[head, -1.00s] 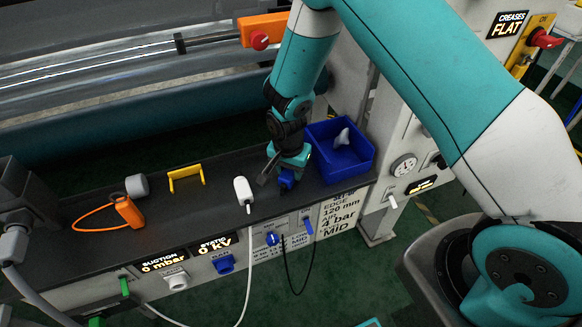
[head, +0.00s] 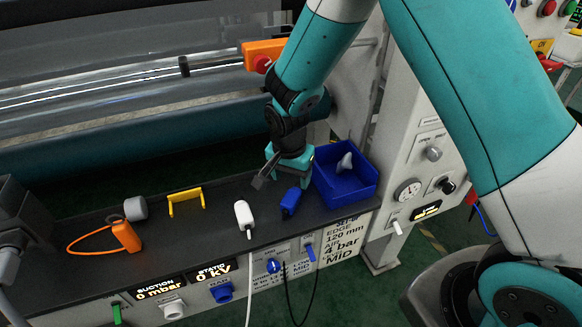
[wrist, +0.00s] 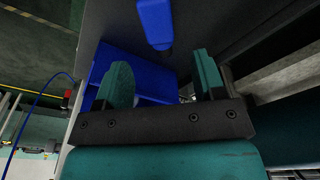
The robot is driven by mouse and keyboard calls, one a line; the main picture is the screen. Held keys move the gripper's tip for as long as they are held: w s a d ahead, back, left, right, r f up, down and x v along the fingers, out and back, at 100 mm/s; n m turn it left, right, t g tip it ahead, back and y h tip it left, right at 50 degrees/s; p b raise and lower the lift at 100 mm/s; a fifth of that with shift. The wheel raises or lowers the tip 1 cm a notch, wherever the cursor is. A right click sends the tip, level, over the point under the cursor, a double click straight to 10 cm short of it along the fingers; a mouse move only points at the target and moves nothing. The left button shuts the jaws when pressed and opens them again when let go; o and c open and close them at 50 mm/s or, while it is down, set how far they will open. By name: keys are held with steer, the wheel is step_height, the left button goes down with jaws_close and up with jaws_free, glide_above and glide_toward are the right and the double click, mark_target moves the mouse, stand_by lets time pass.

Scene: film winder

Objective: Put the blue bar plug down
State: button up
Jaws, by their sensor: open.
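The blue bar plug (head: 290,202) lies on the dark shelf (head: 330,213), between the white handheld plug and the blue bin. It also shows at the top of the wrist view (wrist: 155,22), beyond the fingertips. My gripper (head: 275,170) is just behind the plug in the head view, apart from it. In the wrist view my gripper (wrist: 163,78) has its two teal fingers spread wide with nothing held between them.
A blue bin (head: 346,192) holding a pale object (head: 345,162) stands right of the plug. A white corded plug (head: 243,215) lies to its left. Farther left are a yellow handle (head: 186,200), a grey roll (head: 136,208) and an orange looped tool (head: 126,236).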

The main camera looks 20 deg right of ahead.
mark_target(290, 200)
steer(key=s+a+r+n+y, duration=0.2)
steer(key=s+r+n, duration=0.6)
steer(key=s+r, duration=0.2)
steer(key=s+a+r+n+g+y, duration=0.1)
steer(key=s+a+r+n+y, duration=0.1)
steer(key=s+r+n, duration=0.6)
steer(key=s+r+y, duration=0.1)
steer(key=s+r, duration=0.2)
steer(key=s, duration=0.3)
steer(key=shift+s+r+b, duration=0.15)
steer(key=shift+r+b, duration=0.15)
